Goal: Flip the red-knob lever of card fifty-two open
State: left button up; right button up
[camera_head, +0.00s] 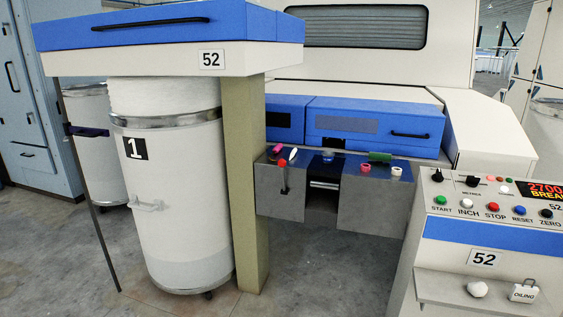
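A round red knob (282,163) shows at the left of the card's front, at the top edge of a grey box. A thin dark lever bar (285,183) runs down the box's face just below it. I cannot tell whether this bar and the knob are one piece. Card fifty-two is marked by a "52" plate (211,59) on the blue and white head at upper left and another "52" plate (486,259) on the control panel. Neither of my grippers is in view.
A white can (175,220) marked "1" and a beige post (245,190) stand left of the lever. A pink bobbin, a white piece and a green roll (380,157) lie on the ledge. The control panel (490,235) stands at right. Floor (320,270) is clear in front.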

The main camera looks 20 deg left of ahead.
aim_at(282, 163)
jog(key=i+j+u, duration=0.15)
jog(key=i+j, duration=0.2)
jog(key=i+j+u, duration=0.1)
jog(key=i+j, duration=0.15)
jog(key=i, duration=0.35)
jog(key=i+j+u, duration=0.15)
jog(key=i, duration=0.35)
jog(key=i+j+u, duration=0.15)
jog(key=i+j, duration=0.15)
jog(key=i, duration=0.2)
